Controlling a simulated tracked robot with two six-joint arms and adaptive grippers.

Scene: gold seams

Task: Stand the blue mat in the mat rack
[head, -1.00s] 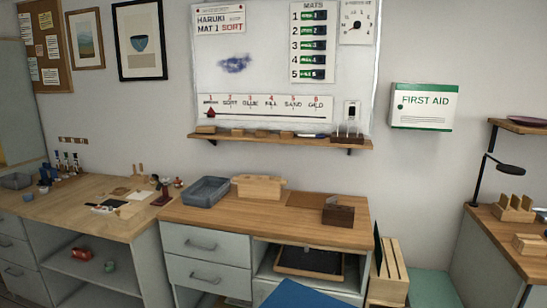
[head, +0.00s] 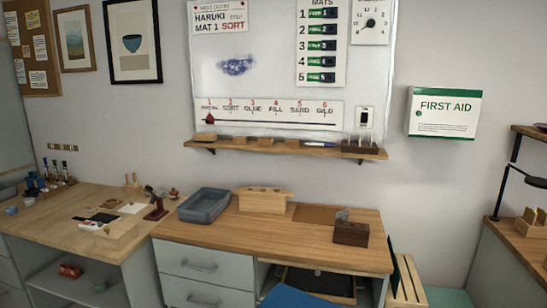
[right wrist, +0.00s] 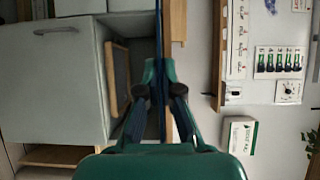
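The blue mat (head: 290,297) shows at the bottom edge of the head view, in front of the middle bench, with most of it cut off by the frame. In the right wrist view the blue mat (right wrist: 159,35) is seen edge-on as a thin upright strip. My right gripper (right wrist: 161,88) has its two green fingers on either side of that strip, shut on it. The wooden mat rack (head: 405,284) stands on the floor right of the middle bench, partly cut off below. My left gripper is not in view.
The middle bench (head: 225,228) has an open shelf bay holding a dark tray (head: 310,284). A grey bin (head: 204,204), a wooden box (head: 262,200) and a dark block (head: 351,233) stand on top. Another bench (head: 505,245) is at the right, with a gap between.

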